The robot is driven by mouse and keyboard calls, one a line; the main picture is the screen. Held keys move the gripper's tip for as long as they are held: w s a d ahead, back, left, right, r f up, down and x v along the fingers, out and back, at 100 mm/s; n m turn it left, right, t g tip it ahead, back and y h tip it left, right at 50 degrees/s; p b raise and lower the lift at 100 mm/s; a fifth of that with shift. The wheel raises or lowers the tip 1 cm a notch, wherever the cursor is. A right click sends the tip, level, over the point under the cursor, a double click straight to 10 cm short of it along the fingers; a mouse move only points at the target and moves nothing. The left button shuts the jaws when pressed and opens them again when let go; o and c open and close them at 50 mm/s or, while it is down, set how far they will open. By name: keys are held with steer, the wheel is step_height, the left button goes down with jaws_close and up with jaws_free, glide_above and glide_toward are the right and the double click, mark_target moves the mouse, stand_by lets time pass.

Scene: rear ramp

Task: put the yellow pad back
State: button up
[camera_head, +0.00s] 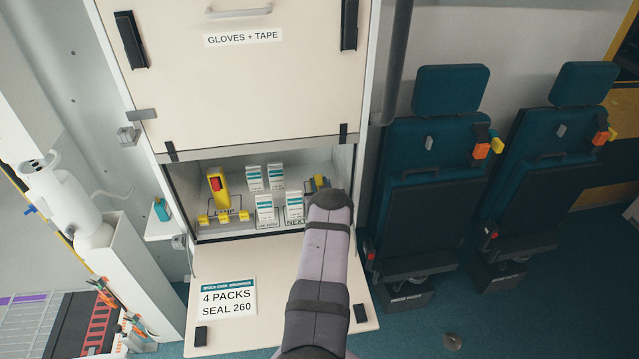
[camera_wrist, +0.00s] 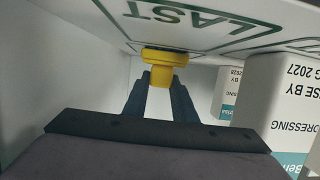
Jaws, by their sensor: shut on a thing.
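The yellow pad (camera_wrist: 164,72) is a small stepped piece with a dark end, seen in the wrist view between my finger tips. My gripper (camera_wrist: 160,84) is shut on it. Its dark end is against or very close to the white surface marked LAST (camera_wrist: 205,18); I cannot tell if they touch. In the head view my gripper (camera_head: 318,184) is inside the open compartment at its right side, with a bit of yellow showing. My arm hides part of this spot.
White dressing boxes (camera_head: 264,208) stand left of my gripper; one (camera_wrist: 292,95) is close in the wrist view. A yellow device with a red part (camera_head: 218,187) and small yellow pieces (camera_head: 223,217) are further left. The lowered flap (camera_head: 258,262) lies below the compartment.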

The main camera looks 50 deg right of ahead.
steer(key=shift+f+b, duration=0.2)
steer(key=shift+b, duration=0.1)
steer(key=o, duration=1)
steer(key=shift+r+p, duration=0.25)
steer(key=shift+p, duration=0.1)
steer(key=shift+b+v, duration=0.65)
steer(key=shift+v, duration=5.3)
